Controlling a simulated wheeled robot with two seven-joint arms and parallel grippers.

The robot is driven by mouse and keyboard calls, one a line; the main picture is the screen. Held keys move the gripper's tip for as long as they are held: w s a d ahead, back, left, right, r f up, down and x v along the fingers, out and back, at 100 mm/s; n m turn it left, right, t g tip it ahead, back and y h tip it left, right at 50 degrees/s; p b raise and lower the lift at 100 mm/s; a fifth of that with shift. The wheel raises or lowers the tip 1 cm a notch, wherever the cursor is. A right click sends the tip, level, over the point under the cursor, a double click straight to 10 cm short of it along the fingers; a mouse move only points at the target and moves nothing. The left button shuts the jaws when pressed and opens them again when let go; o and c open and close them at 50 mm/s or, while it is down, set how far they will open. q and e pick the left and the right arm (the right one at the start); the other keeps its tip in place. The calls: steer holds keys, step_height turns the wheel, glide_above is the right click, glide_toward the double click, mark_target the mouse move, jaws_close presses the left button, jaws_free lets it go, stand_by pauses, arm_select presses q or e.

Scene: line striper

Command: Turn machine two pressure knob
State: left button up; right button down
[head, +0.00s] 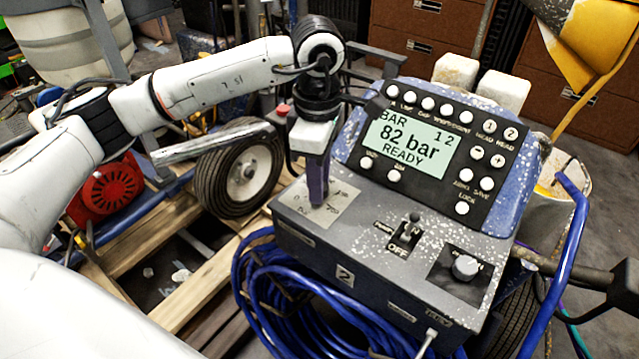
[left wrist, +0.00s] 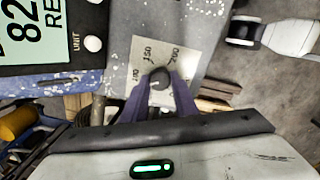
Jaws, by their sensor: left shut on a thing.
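Machine two is the blue and grey speckled striper with a control box (head: 300,240) that bears a "2" label (head: 344,277). A pale dial plate (head: 336,203) lies on the box's upper left; its marks, including 150 and 200, show in the left wrist view (left wrist: 140,50). My left gripper (head: 318,200) points down onto this plate. In the left wrist view its purple fingers (left wrist: 159,84) are shut on the dark round pressure knob (left wrist: 158,75). The gripper hides the knob in the head view. The display (head: 408,143) reads 82 bar, READY. My right gripper is not in view.
Buttons surround the display. A blue hose coil (head: 270,300) hangs below the box. A wheel (head: 240,168) and wooden pallet boards (head: 200,285) lie left.

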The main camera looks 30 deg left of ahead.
arm_select(q)
steer(key=shift+m+b, duration=0.35)
steer(key=shift+m, duration=1.25)
steer(key=shift+r, duration=0.1)
steer(key=o, duration=1.1)
steer(key=shift+c, duration=0.2)
step_height(320, 180, up, 10)
steer(key=shift+p, duration=0.3)
steer(key=shift+s, duration=0.15)
